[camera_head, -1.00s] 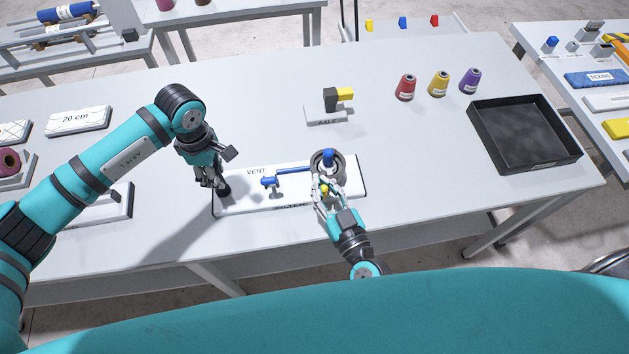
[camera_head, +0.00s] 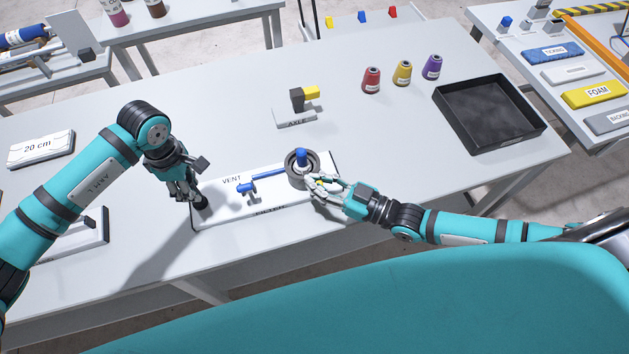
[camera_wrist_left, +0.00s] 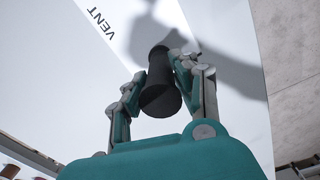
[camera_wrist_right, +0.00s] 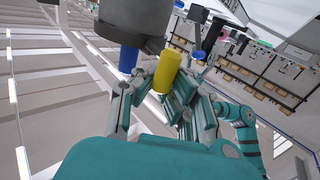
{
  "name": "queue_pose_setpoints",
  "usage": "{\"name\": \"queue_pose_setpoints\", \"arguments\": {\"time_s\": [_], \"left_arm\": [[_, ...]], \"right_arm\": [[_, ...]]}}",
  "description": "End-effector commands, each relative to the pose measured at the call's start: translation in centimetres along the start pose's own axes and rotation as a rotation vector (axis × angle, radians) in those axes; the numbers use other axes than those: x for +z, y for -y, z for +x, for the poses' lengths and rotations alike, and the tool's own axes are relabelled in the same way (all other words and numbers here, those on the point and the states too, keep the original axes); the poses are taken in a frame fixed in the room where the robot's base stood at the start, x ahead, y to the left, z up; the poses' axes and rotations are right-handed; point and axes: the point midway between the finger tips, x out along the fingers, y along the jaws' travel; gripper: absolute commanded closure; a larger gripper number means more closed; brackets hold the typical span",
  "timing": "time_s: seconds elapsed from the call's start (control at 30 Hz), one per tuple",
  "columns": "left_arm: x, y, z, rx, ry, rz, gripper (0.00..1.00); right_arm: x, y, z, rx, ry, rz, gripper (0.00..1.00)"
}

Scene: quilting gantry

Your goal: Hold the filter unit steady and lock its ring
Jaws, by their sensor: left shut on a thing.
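The filter unit is a white plate (camera_head: 222,214) marked VENT and FILTER, lying on the table. At its right end stands a round grey ring (camera_head: 298,180) with a blue-topped post (camera_head: 301,156) in the middle. My left gripper (camera_head: 196,199) is shut on the black upright knob (camera_wrist_left: 160,93) at the plate's left end. My right gripper (camera_head: 318,186) is at the ring's lower right side, its fingers on both sides of the yellow handle (camera_wrist_right: 167,72). How firmly they close on it is unclear. A blue valve lever (camera_head: 246,188) lies between the grippers.
Behind the plate stands the AXLE block (camera_head: 295,118) with a yellow-tipped part. Red, yellow and purple spools (camera_head: 402,73) and a black empty tray (camera_head: 450,124) are further right. A 20 cm block (camera_head: 40,150) is at the left. The table between them is clear.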

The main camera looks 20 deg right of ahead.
Motion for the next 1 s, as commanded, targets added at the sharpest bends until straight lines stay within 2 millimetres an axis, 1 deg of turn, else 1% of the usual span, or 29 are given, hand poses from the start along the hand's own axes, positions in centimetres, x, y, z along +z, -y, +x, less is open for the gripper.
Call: {"name": "queue_pose_setpoints", "arguments": {"time_s": [0.03,0.33,0.37,0.6,0.67,0.9,1.0], "left_arm": [[-0.68,0.47,0.71,-0.016,-0.016,-0.006,1.0],[-0.92,0.5,0.71,-0.017,-0.022,-0.007,1.0],[-0.93,0.5,0.71,-0.017,-0.022,-0.007,1.0],[-0.95,0.5,0.69,-0.018,-0.023,-0.007,1.0],[-0.93,0.49,0.68,-0.017,-0.022,-0.008,1.0],[-0.82,0.46,0.65,-0.016,-0.019,-0.008,1.0],[-0.76,0.45,0.64,-0.016,-0.018,-0.007,1.0]], "right_arm": [[0.08,-0.61,-0.22,0.005,0.002,-0.008,1.0],[0.15,-0.76,-0.3,0.007,0.005,-0.009,1.0],[0.16,-0.77,-0.3,0.007,0.005,-0.01,0.98],[0.19,-0.62,-0.25,0.006,0.006,-0.007,0.67],[0.19,-0.55,-0.23,0.005,0.005,-0.006,0.6],[0.18,-0.37,-0.2,0.003,0.004,-0.004,0.6],[0.25,-0.32,-0.7,0.003,0.006,-0.003,0.6]]}}
